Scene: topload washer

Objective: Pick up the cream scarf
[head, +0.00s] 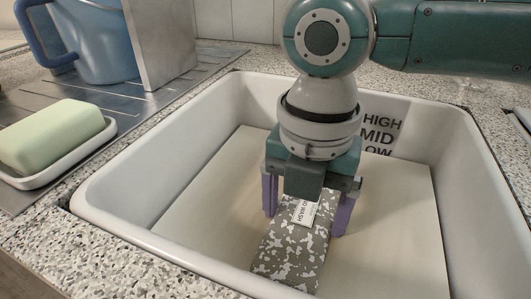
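My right gripper (307,208) reaches down into the white basin (110,197), its two purple fingers wide apart. Between them lies a flat, grey-and-white blotched piece (292,258) with a small white tag (304,212) reading partly "WASH". The fingers straddle its far end; contact is not clear. A flat cream sheet or panel (395,215) covers much of the basin floor under it; I cannot tell whether it is cloth. I see nothing that is clearly a cream scarf. The gripper hides the far end of the blotched piece. My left gripper is not in view.
A green soap bar (50,135) sits in a white dish (70,160) at the left. A blue jug (95,45) and a grey upright panel (160,40) stand behind it on a metal drainer. The basin walls surround the gripper. A HIGH/MID/LOW label (380,135) is on the back wall.

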